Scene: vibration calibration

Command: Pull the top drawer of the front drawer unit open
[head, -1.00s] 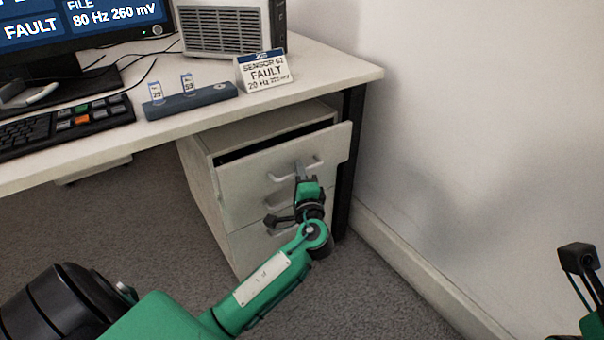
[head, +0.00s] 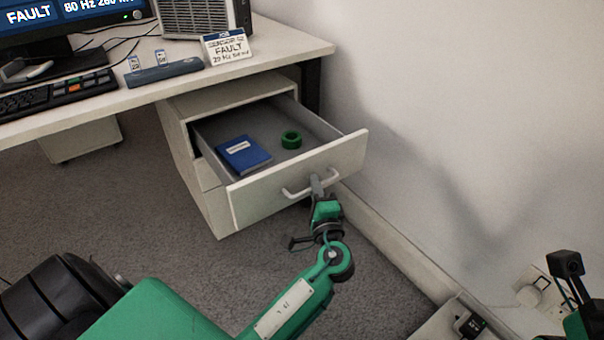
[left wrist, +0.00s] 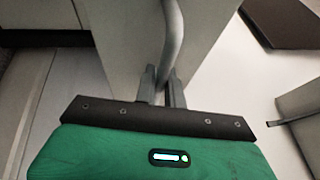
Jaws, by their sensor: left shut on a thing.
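The front drawer unit (head: 208,205) stands under the desk. Its top drawer (head: 253,203) is pulled well out, and its inside shows. In it lie a blue book (head: 243,154) and a green ring (head: 291,140). My left gripper (head: 317,186) is shut on the drawer's bar handle (head: 296,193). In the left wrist view the grey fingers (left wrist: 163,85) close around the handle (left wrist: 173,35).
The desk (head: 283,50) above carries a monitor (head: 75,25), a keyboard (head: 60,92), a blue bar with small tags (head: 165,72) and a fault sign (head: 227,48). The wall (head: 470,120) stands close on the right. A wall socket (head: 540,290) is at lower right. Carpet is free in front.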

